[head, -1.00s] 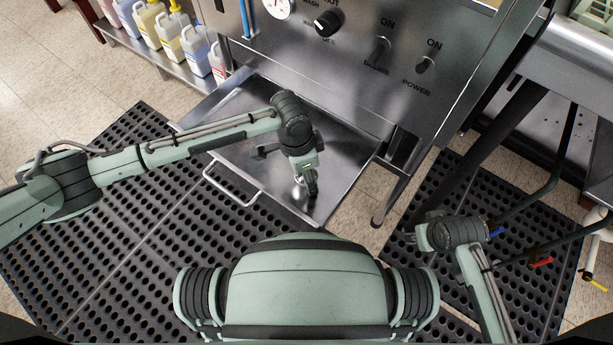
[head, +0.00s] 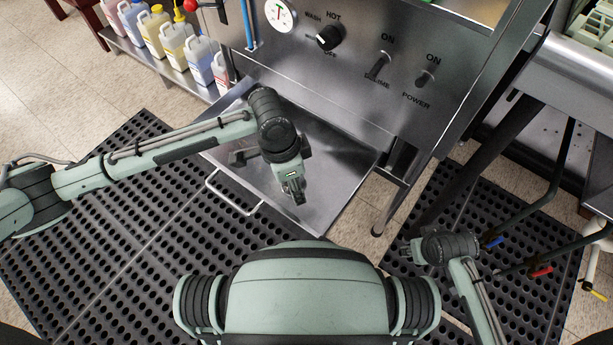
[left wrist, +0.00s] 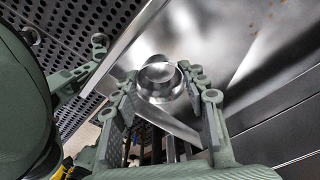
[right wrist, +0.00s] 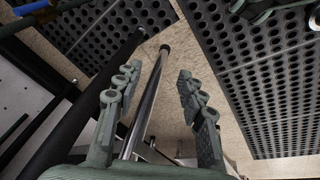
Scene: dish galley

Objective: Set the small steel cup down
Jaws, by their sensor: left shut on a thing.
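The small steel cup (left wrist: 160,82) shows in the left wrist view as a round, shiny shape between the two fingertips of my left gripper (left wrist: 158,88). The left gripper is shut on it, over the bare steel tray (left wrist: 245,40). In the head view my left gripper (head: 294,193) points down over the tray (head: 335,175), and I cannot make out the cup there. Whether the cup touches the tray is not clear. My right gripper (right wrist: 158,78) is open and empty; in the head view it hangs low at the right (head: 418,250).
The tray has a wire handle (head: 232,198) at its front left. Behind it stands a steel machine front with knobs (head: 328,38). Several chemical jugs (head: 170,40) stand on a low shelf at upper left. Black perforated mats (head: 130,235) cover the floor. A steel leg (right wrist: 148,100) is near my right gripper.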

